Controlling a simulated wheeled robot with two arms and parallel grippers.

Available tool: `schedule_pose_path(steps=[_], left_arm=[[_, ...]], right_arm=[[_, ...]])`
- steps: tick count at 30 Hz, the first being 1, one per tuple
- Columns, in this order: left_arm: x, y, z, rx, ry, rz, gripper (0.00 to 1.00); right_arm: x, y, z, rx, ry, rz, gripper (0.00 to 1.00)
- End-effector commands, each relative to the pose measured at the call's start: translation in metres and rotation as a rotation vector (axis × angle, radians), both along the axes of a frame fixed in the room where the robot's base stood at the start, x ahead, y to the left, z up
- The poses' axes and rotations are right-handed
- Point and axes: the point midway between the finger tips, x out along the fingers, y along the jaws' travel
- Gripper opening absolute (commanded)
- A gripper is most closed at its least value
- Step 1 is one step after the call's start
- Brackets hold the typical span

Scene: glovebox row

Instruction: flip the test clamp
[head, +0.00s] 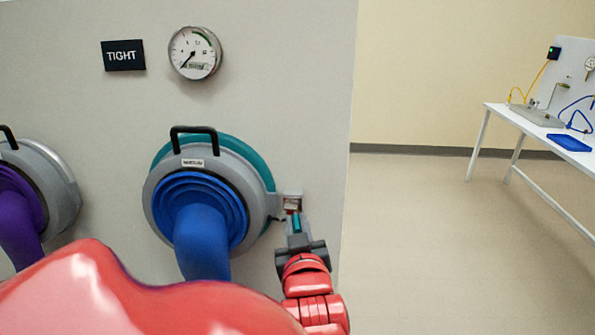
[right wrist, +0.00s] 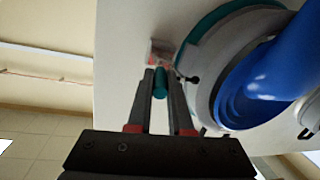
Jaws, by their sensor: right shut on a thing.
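The test clamp (head: 292,201) is a small grey fitting with a red part and a teal handle, on the panel at the lower right edge of the blue glove port (head: 203,205). My right gripper (head: 297,232) is shut on the clamp's teal handle, reaching up from below. In the right wrist view the teal handle (right wrist: 160,84) sits between the two dark fingers of my right gripper (right wrist: 161,92). The fingers hide part of the clamp, and its exact angle is hard to tell. My left gripper is not in view.
A "TIGHT" sign (head: 123,55) and a round gauge (head: 195,53) are above the port on the grey panel. A purple glove port (head: 58,185) is at the left. A white table (head: 520,120) with equipment stands at the far right, with open floor before it.

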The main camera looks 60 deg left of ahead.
Motion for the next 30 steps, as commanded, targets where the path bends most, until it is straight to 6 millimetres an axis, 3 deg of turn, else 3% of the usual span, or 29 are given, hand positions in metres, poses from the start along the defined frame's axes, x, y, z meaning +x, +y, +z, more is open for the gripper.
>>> schedule_pose_path(steps=[11,12,17,30], left_arm=[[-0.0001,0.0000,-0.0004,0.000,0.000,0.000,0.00],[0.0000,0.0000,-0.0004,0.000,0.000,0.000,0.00],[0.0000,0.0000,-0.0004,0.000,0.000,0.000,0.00],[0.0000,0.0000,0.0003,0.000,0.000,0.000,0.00]], right_arm=[[0.0002,0.0004,-0.0032,-0.008,0.002,-0.005,0.00],[0.0004,0.0004,-0.0033,-0.008,0.002,-0.005,0.20],[0.0000,0.0004,-0.0027,-0.006,0.001,-0.005,0.48],[-0.0009,0.0006,-0.0013,-0.003,0.002,0.002,0.48]])
